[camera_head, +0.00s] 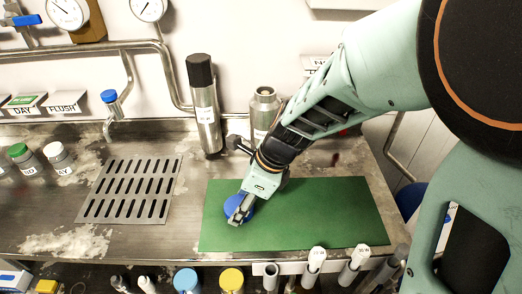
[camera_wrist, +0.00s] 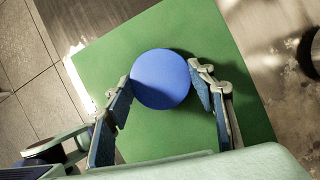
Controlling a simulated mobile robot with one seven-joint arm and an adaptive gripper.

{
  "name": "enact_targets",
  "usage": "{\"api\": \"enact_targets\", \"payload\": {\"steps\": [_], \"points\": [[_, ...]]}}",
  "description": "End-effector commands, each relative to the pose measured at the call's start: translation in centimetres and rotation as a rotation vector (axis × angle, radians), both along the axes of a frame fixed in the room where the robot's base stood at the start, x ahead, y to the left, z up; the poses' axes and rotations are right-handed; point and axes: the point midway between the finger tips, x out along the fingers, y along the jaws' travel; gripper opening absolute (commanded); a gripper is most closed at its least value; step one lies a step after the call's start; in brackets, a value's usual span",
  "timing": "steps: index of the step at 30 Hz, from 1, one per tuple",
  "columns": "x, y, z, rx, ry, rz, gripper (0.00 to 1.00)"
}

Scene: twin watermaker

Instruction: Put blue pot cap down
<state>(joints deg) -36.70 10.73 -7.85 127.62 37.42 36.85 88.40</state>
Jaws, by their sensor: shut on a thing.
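The blue pot cap (camera_wrist: 160,79) is a round blue disc between the two fingers of my gripper (camera_wrist: 165,95) in the wrist view. The fingers are shut on its sides. In the head view, my gripper (camera_head: 240,210) is over the left part of the green mat (camera_head: 320,210), with the blue cap (camera_head: 232,205) partly hidden behind the fingers. The cap is at or just above the mat; I cannot tell whether it touches. The mat is otherwise bare.
A slotted drain plate (camera_head: 130,188) lies left of the mat. A steel cylinder with a black top (camera_head: 204,104) and a steel bottle (camera_head: 264,110) stand behind. Small jars, one green-capped (camera_head: 22,158), are at far left. Blue (camera_head: 186,280) and yellow (camera_head: 231,279) caps sit below the front edge.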

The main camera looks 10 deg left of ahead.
Motion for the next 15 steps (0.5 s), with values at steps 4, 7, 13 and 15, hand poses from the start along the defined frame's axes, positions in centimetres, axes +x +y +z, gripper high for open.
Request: {"api": "enact_targets", "payload": {"steps": [4,7,13,15], "points": [[-0.01,-0.02,-0.09,0.0,0.0,0.0,0.64],[-0.01,-0.02,-0.09,0.0,0.0,0.0,0.68],[0.01,-0.02,-0.06,0.0,0.0,0.0,0.68],[0.02,-0.01,0.23,0.0,-0.001,0.0,0.68]]}}
